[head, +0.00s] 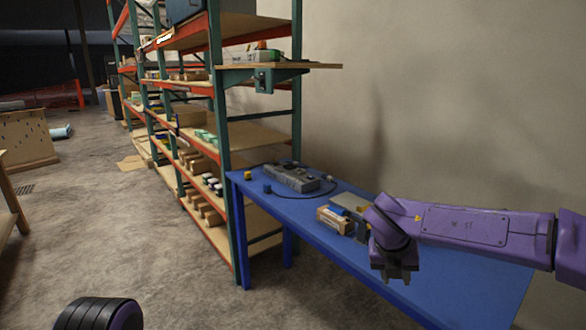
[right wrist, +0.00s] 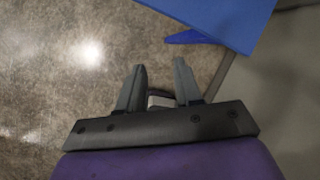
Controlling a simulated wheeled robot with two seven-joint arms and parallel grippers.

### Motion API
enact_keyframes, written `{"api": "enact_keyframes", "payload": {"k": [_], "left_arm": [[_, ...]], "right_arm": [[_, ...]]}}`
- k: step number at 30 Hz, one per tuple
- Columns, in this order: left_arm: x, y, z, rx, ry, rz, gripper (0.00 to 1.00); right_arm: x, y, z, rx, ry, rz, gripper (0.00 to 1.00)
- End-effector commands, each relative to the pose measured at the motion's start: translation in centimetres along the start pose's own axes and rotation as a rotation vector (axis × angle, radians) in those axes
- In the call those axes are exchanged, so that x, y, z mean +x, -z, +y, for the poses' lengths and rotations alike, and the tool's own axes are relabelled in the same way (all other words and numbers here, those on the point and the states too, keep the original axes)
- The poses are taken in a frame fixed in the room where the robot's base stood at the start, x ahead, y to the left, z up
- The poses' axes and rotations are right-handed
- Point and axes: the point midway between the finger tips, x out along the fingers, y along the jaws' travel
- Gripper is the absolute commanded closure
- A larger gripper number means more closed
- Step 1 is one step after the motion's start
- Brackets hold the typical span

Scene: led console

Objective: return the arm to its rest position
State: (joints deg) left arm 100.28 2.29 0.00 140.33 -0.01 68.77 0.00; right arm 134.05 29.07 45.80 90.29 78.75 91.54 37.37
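My right arm (head: 465,226) is purple and reaches in from the right edge over the blue table. My right gripper (head: 396,276) points down beside the table's front edge. In the right wrist view my right gripper (right wrist: 158,88) has its two dark fingers apart with a gap between them. A small pale-topped thing shows low between the fingers, and I cannot tell what it is. At the bottom left of the head view is a dark ribbed part with a purple edge, likely mine. My left gripper does not show.
The blue table (head: 440,290) stands by the wall. A grey console (head: 291,178) with a cable, a blue cube (head: 267,189) and a wooden box (head: 335,219) are on it. Shelving (head: 222,100) holds boxes behind it.

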Motion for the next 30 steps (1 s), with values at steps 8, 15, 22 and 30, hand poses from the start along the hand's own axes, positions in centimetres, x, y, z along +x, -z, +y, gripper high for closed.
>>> {"api": "enact_keyframes", "payload": {"k": [8,15,22,30], "left_arm": [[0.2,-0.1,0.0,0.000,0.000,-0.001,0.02],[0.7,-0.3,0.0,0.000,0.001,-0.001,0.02],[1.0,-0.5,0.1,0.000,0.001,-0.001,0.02],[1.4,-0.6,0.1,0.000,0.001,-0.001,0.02]], "right_arm": [[10.3,3.8,-0.2,-0.841,0.323,-0.228,0.66],[21.1,16.6,-0.4,-1.883,0.463,-0.275,0.66],[26.0,32.6,-4.8,-2.605,0.262,-0.223,0.66],[27.2,42.3,-11.4,-2.864,0.048,-0.046,0.66]]}}
